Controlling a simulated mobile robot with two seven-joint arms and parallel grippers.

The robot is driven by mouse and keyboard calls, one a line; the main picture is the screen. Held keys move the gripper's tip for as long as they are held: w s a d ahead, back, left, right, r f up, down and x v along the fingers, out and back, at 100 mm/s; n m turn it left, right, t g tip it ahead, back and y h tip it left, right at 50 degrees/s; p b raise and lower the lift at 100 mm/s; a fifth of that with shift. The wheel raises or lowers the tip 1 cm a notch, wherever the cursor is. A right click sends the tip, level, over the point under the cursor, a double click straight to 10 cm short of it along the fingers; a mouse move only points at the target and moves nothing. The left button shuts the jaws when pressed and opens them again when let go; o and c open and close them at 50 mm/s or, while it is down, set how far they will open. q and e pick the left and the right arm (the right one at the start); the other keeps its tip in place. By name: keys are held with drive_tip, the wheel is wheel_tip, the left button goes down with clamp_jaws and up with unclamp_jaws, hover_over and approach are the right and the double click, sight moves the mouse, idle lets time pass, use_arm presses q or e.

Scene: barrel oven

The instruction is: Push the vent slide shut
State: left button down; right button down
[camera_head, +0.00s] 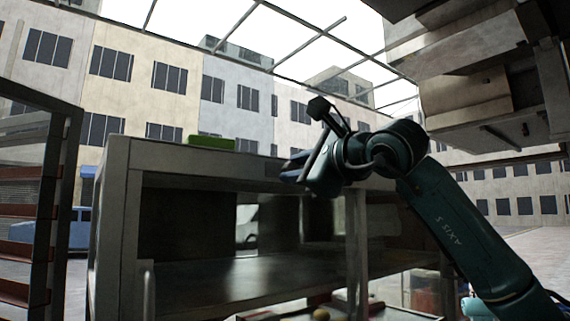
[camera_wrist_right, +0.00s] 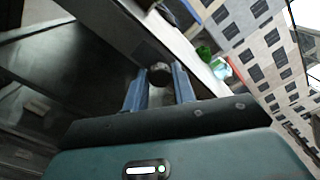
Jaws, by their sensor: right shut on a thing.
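My right gripper (camera_head: 293,167) reaches in from the right, at the top front edge of a grey metal cabinet (camera_head: 225,162). In the right wrist view its two blue fingers (camera_wrist_right: 159,88) are shut on a dark round knob (camera_wrist_right: 159,73). The knob stands out from a flat grey face of the cabinet. It is probably the vent slide's knob; the slide itself and how far it stands open cannot be made out. In the head view the knob is hidden by the gripper. My left gripper is in neither view.
A green object (camera_head: 211,142) lies on the cabinet top, left of my gripper. A dark shelf rack (camera_head: 40,200) stands at the left. A bulky grey structure (camera_head: 470,95) hangs at the upper right, above my arm. The cabinet's bay below is open.

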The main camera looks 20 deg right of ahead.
drive_tip(key=d, duration=0.1)
drive_tip(key=w+d, duration=0.1)
drive_tip(key=shift+d, duration=0.3)
drive_tip(key=c, duration=1.1)
unclamp_jaws()
drive_tip(key=shift+d, duration=0.1)
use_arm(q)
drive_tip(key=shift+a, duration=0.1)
use_arm(e)
drive_tip(key=shift+s, duration=0.1)
use_arm(q)
drive_tip(key=b, duration=0.1)
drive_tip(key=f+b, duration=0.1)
drive_tip(key=b, duration=0.1)
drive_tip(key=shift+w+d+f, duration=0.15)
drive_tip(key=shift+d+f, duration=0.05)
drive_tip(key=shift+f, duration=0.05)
use_arm(e)
drive_tip(key=v, duration=1.3)
drive_tip(key=shift+s+r, duration=0.1)
